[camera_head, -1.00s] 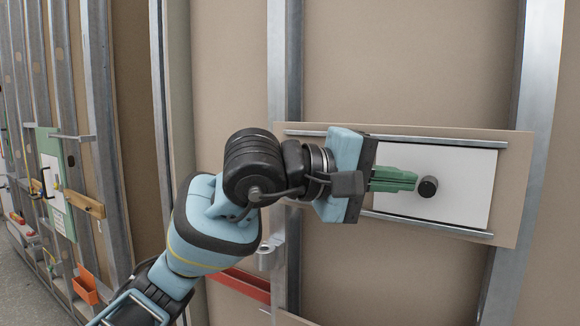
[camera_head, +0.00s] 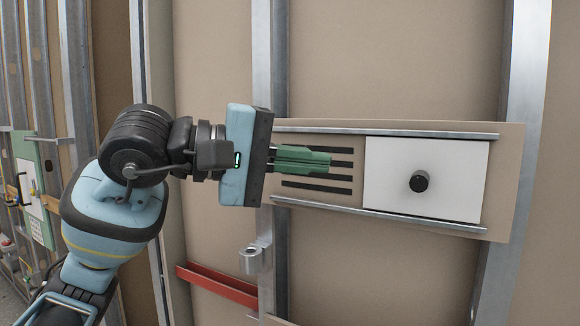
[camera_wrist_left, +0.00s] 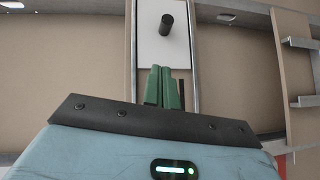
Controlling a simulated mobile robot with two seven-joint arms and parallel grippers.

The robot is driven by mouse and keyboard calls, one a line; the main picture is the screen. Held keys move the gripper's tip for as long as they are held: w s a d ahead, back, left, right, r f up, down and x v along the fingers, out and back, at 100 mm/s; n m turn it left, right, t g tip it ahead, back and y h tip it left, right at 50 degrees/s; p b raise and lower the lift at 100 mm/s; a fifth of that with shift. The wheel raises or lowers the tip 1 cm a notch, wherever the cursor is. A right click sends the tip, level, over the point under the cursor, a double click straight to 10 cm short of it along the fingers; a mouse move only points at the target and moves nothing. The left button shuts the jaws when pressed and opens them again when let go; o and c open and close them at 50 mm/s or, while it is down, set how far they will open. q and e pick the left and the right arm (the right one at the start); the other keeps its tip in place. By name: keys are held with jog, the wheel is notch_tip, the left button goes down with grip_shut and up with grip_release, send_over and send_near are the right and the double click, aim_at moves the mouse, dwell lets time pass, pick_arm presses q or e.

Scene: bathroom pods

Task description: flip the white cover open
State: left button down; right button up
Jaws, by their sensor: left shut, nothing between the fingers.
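The white cover (camera_head: 392,182) is a flat panel with a black round knob (camera_head: 419,182). It sits between two metal rails on a tan board, at the right part of the board. Dark horizontal slots (camera_head: 318,184) show in the board left of the cover. My left gripper (camera_head: 330,162) has green fingers, shut and empty, in front of the slots and left of the cover, apart from the knob. In the left wrist view the cover (camera_wrist_left: 150,45) and knob (camera_wrist_left: 166,25) lie beyond the fingertips (camera_wrist_left: 161,68). My right gripper is not in view.
The upper rail (camera_head: 400,130) and lower rail (camera_head: 380,215) border the cover. A red channel (camera_head: 217,287) and a metal cylinder fitting (camera_head: 254,260) sit below the board. Metal studs (camera_head: 515,150) stand at either side. Room in front of the cover is clear.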

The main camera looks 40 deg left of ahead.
pick_arm(q)
jog(key=v, duration=0.2)
jog(key=shift+s+a, duration=0.15)
jog(key=shift+a, duration=0.15)
dwell(0.3)
